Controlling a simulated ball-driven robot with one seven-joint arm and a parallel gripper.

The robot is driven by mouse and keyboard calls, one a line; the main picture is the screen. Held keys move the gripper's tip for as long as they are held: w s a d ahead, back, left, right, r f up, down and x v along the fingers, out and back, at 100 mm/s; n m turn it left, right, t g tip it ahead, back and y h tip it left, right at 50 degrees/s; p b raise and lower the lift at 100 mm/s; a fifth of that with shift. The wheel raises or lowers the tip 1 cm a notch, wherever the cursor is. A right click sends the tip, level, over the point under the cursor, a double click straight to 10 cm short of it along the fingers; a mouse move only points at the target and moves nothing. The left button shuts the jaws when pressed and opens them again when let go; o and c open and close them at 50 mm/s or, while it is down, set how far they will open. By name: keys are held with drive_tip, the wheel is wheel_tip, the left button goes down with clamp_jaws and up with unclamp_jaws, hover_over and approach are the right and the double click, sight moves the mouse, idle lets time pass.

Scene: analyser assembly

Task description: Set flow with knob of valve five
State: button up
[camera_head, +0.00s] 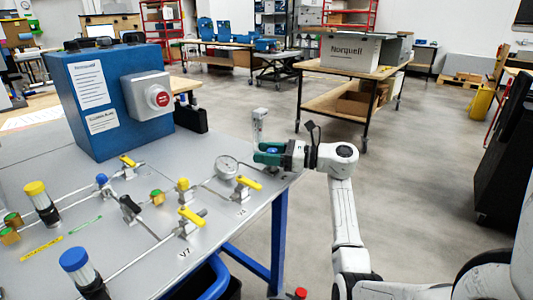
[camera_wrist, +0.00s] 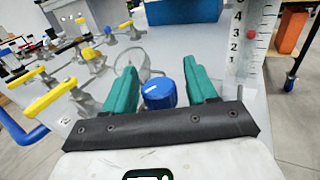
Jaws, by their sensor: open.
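A blue round knob (camera_wrist: 159,94) with a small white mark sits between the two green fingers of my gripper (camera_wrist: 160,68) in the wrist view. The fingers are open, one on each side of it, with a small gap at the right finger; contact at the left is unclear. In the head view my gripper (camera_head: 262,153) is at the right end of the metal panel, and the knob (camera_head: 272,151) shows only partly between the fingers. A clear flow meter (camera_wrist: 248,45) with a numbered scale and a red float stands beyond the right finger. No valve-five label is readable.
The panel (camera_head: 130,235) bears pipes, yellow-handled valves (camera_head: 249,183) and a round gauge (camera_head: 226,167) left of my gripper. A blue box with a red button (camera_head: 159,98) stands behind.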

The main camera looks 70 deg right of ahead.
drive_tip(key=v, duration=1.1)
idle(0.5)
